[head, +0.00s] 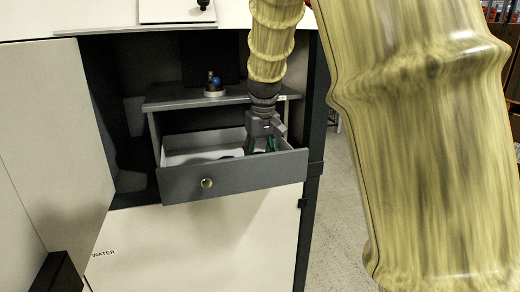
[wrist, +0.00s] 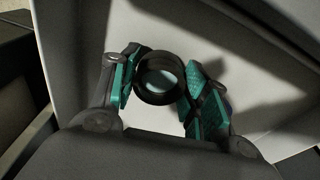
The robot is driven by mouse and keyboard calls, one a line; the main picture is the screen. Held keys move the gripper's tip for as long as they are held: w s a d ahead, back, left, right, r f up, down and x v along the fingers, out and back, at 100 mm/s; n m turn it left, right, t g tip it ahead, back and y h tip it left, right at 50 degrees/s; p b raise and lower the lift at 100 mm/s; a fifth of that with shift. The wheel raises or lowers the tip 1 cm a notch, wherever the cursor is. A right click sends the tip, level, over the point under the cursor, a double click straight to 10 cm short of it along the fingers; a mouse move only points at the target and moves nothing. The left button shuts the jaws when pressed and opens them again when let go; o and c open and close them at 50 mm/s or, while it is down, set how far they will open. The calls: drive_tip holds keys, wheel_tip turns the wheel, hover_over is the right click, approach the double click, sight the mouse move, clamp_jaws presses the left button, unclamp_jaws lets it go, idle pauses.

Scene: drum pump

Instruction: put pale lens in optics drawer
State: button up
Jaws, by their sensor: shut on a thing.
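The pale lens (wrist: 159,80) has a thick dark ring around a pale centre. In the wrist view it sits between the teal finger pads of my gripper (wrist: 160,88), which is shut on it. In the head view my gripper (head: 262,146) points down inside the open optics drawer (head: 235,182), towards its right end, and the lens is hidden there. The drawer has a grey front with a round knob and a pale inside. I cannot tell whether the lens touches the drawer floor.
A small dark bluish thing (head: 228,157) lies in the drawer, left of my gripper. A blue-topped piece (head: 214,86) stands on the grey shelf (head: 170,97) above the drawer. An open pale door (head: 55,140) is at the left. Bare floor (head: 335,220) shows at the right.

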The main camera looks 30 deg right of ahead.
drive_tip(key=shift+w+d+r, duration=0.25)
drive_tip(key=shift+w+d, duration=0.1)
drive_tip(key=shift+d, duration=0.1)
drive_tip(key=w+p, duration=0.1)
drive_tip(key=w+d+p, duration=0.1)
drive_tip(key=shift+w+d, duration=0.2)
drive_tip(key=shift+w, duration=0.2)
drive_tip(key=shift+w+d+f+p, duration=0.15)
drive_tip(key=shift+w+f+p, duration=0.05)
drive_tip(key=shift+p, duration=0.3)
drive_tip(key=shift+f, duration=0.25)
drive_tip(key=shift+s+f, duration=0.2)
drive_tip(key=shift+w+f, duration=0.1)
drive_tip(key=o, duration=1.1)
drive_tip(key=shift+o, duration=0.2)
